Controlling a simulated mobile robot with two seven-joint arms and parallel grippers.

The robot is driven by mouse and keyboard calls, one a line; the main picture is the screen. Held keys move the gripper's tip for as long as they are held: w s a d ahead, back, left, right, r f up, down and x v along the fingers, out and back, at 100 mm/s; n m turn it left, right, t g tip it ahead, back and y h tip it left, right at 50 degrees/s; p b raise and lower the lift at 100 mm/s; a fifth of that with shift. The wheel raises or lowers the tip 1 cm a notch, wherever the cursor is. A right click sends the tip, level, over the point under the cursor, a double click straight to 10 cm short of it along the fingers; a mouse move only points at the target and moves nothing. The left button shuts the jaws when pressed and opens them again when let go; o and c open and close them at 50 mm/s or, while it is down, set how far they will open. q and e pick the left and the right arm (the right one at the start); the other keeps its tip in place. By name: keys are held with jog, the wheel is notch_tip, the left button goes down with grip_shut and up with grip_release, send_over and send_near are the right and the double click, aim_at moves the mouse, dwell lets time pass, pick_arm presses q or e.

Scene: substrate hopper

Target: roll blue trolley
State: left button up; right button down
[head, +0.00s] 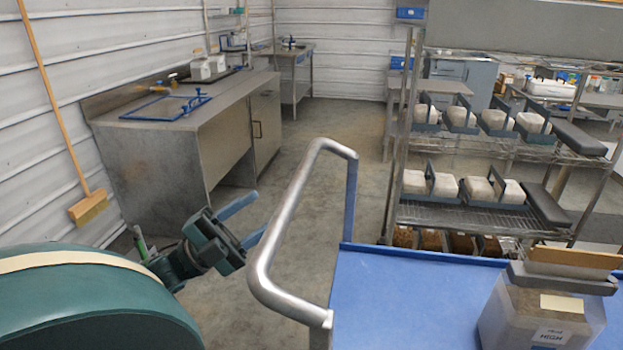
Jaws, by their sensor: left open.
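The blue trolley (400,300) stands at the lower right, with a flat blue top and a raised rim. Its silver tubular handle (287,220) rises at its left end. A clear container (540,312) with a grey lid and a label reading HIGH stands on the trolley top. My left gripper (247,222) is open and empty, just left of the handle, with its blue fingers pointing toward it. Whether a finger touches the handle I cannot tell. My right gripper does not show.
A wire rack (470,212) with white blocks in holders stands behind the trolley. A steel counter (150,165) lines the left wall, and a broom (88,207) leans there. Bare floor (335,115) runs between counter and rack.

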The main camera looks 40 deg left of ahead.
aim_at(304, 185)
pick_arm(q)
jog(key=p+x, duration=0.1)
jog(key=x, duration=0.9)
jog(key=shift+w+d+r+p, duration=0.1)
jog(key=shift+w+d+p, duration=0.1)
jog(key=shift+p, duration=0.15)
jog(key=shift+c, duration=0.6)
grip_shut()
